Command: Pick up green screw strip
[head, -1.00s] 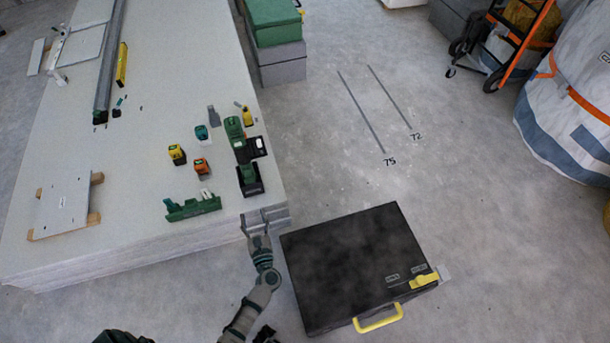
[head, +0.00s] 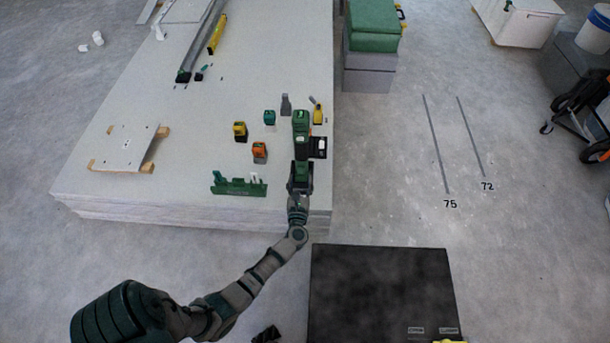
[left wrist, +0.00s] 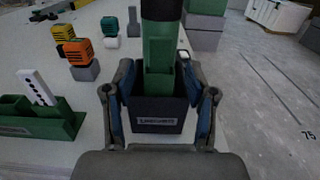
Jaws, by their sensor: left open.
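My left gripper (head: 298,192) is open at the front right corner of the board stack. In the left wrist view its fingers (left wrist: 160,95) stand either side of a dark labelled holder (left wrist: 158,113), with a green upright piece (left wrist: 158,72) inside it. I cannot tell whether the fingers touch the holder. A green rack (head: 232,186) stands to the left, and it also shows in the left wrist view (left wrist: 30,125) with a white perforated strip (left wrist: 36,87) in it. I cannot tell for sure which green piece is the screw strip. My right gripper is not in view.
Orange (head: 259,152), yellow (head: 240,131) and teal (head: 269,117) small tools stand behind the rack on the board stack (head: 110,195). A black case (head: 380,290) lies on the floor in front.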

